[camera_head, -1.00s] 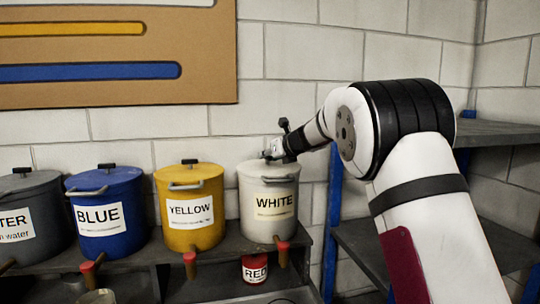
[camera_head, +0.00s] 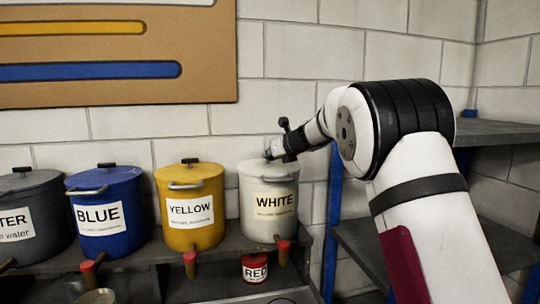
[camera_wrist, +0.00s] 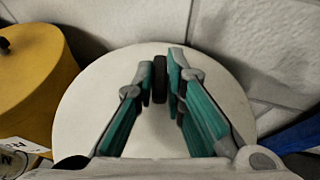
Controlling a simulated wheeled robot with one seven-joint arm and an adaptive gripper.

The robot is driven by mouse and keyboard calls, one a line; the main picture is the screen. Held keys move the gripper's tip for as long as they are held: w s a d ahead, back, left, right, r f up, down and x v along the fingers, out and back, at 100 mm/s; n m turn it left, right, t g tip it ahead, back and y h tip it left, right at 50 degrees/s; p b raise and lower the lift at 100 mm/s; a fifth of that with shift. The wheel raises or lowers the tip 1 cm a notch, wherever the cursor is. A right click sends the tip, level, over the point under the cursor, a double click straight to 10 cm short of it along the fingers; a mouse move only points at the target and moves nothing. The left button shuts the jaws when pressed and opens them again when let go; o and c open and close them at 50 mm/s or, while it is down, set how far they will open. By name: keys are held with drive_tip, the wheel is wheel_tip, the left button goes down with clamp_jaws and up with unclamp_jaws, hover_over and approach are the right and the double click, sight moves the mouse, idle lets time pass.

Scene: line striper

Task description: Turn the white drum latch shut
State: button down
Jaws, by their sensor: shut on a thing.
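The white drum (camera_head: 270,203), labelled WHITE, stands upright at the right end of a row of drums. Its round white lid (camera_wrist: 90,105) fills the middle of the wrist view. A black latch handle (camera_wrist: 160,80) stands up from the lid. My gripper (camera_wrist: 162,82) is over the lid, with its teal-backed fingers closed on both sides of this black handle. In the head view my gripper (camera_head: 274,152) is at the top of the white drum and hides the handle there. I cannot tell how far the latch is turned.
The yellow drum (camera_head: 190,208) and blue drum (camera_head: 105,213) stand to the left on the shelf, with a dark grey drum (camera_head: 33,215) beyond. A red can (camera_head: 255,269) sits below. A block wall (camera_head: 300,60) is close behind. A blue-posted shelf (camera_head: 490,132) stands at right.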

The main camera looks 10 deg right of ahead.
drive_tip(key=shift+w+d+n+y+b, duration=0.1)
drive_tip(key=shift+n+y+b, duration=0.2)
drive_tip(key=shift+b, duration=0.1)
drive_tip(key=shift+w+d+f+n+g+y+b, duration=0.1)
drive_tip(key=shift+n+g+y+b, duration=0.15)
drive_tip(key=shift+n+y+b, duration=0.25)
drive_tip(key=shift+w+d+f+n+g+y+b, duration=0.1)
drive_tip(key=shift+n+g+y+b, duration=0.15)
drive_tip(key=shift+n+y+b, duration=0.25)
drive_tip(key=shift+w+d+n+g+y+b, duration=0.15)
drive_tip(key=shift+n+g+y+b, duration=0.45)
drive_tip(key=shift+n+y+b, duration=0.4)
drive_tip(key=n+g+y+b, duration=0.2)
drive_tip(key=b, duration=0.1)
drive_tip(key=shift+r+n, duration=0.1)
drive_tip(key=shift+n, duration=0.2)
drive_tip(key=shift+r+n+g+y+b, duration=0.15)
drive_tip(key=shift+n+g+y+b, duration=0.55)
drive_tip(key=shift+n+g+b, duration=0.3)
drive_tip(key=c, duration=1.6)
unclamp_jaws()
drive_tip(key=shift+c, duration=0.2)
drive_tip(key=shift+s+r+m+t+h+p, duration=0.1)
drive_tip(key=shift+s+m+t+h+p, duration=0.2)
drive_tip(key=shift+m+p, duration=0.35)
drive_tip(key=shift+m+t+p, duration=0.3)
drive_tip(key=shift+m+p, duration=0.05)
drive_tip(key=shift+p, duration=0.1)
